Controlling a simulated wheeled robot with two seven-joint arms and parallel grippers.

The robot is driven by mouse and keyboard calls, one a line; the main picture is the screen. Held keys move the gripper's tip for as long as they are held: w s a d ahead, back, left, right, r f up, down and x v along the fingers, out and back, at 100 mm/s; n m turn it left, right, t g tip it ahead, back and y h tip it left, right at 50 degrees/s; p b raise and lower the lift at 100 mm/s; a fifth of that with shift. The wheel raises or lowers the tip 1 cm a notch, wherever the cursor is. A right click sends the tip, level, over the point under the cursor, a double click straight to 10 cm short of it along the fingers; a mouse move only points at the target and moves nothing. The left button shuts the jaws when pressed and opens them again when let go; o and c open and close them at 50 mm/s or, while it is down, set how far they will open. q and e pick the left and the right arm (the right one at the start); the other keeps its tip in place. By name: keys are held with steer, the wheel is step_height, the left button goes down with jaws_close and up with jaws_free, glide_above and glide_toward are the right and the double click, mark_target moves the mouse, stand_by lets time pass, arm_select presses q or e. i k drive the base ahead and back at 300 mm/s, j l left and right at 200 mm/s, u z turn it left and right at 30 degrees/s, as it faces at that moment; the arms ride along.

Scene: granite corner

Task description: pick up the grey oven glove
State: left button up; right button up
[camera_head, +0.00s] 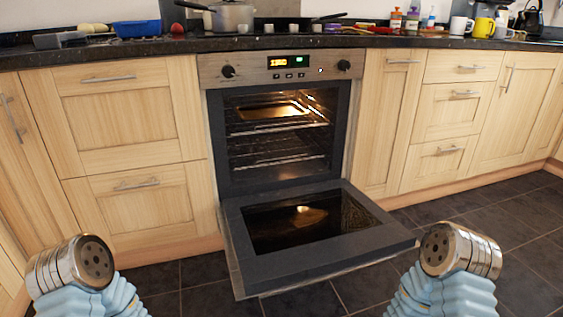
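I cannot clearly make out a grey oven glove. A low grey object (60,40) lies on the counter at the far left, too small to identify for sure. My two arms show only as metal round ends with light blue sleeves at the bottom left and bottom right corners. No gripper fingers are visible on either arm. Both visible arm parts are well below the counter and apart from everything on it.
The oven door (310,222) hangs open into the middle floor space. A baking tray (272,110) is inside the oven. The dark worktop (180,46) holds a blue tray (137,28), a saucepan (232,16), a yellow mug (483,27) and bottles. Dark floor (470,220) is clear at right.

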mark_target(50, 41)
steer(key=i+j+z, duration=0.15)
steer(key=j, duration=0.25)
steer(key=i+j+z, duration=0.15)
steer(key=j, duration=0.25)
steer(key=j+z, duration=0.1)
steer(key=j, duration=0.3)
steer(key=i, duration=0.05)
